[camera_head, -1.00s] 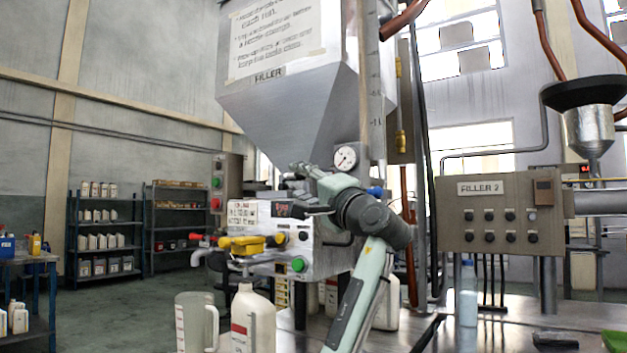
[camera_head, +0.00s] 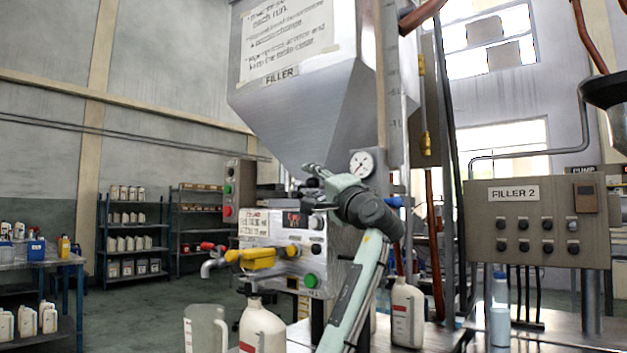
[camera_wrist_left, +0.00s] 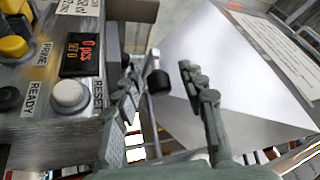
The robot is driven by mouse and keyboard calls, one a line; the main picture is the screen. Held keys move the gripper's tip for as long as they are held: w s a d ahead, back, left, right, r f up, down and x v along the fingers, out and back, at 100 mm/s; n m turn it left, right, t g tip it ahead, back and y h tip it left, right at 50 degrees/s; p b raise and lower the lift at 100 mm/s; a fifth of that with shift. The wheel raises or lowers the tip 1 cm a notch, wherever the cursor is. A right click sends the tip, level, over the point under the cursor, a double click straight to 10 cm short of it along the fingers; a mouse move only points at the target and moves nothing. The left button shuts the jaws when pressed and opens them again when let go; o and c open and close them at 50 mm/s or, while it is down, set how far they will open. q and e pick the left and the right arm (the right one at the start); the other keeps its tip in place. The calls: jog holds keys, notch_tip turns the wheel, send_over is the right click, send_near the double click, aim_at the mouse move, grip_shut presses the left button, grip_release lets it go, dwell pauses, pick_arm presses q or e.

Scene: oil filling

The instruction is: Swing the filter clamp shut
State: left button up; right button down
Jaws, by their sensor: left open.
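My left gripper (camera_head: 315,172) is at the back upper edge of the filler's control box (camera_head: 290,250), under the steel hopper (camera_head: 300,110). In the left wrist view its fingers (camera_wrist_left: 160,72) are open and apart. A short metal lever with a black knob (camera_wrist_left: 158,81) shows between them, nearer the left finger. It may be the filter clamp's handle; I cannot tell whether the fingers touch it. The clamp's body cannot be made out, and my arm hides part of that area in the head view. My right gripper is not in view.
The box's READY and RESET buttons and red display (camera_wrist_left: 80,56) are close beside the left finger. The hopper wall (camera_wrist_left: 225,70) is close beyond the right finger. A pressure gauge (camera_head: 362,164) stands right of the gripper. A jug (camera_head: 205,330) and white bottle (camera_head: 262,328) stand below.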

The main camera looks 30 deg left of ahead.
pick_arm(q)
jog(key=shift+w+a, duration=0.1)
jog(key=shift+c, duration=0.6)
grip_shut()
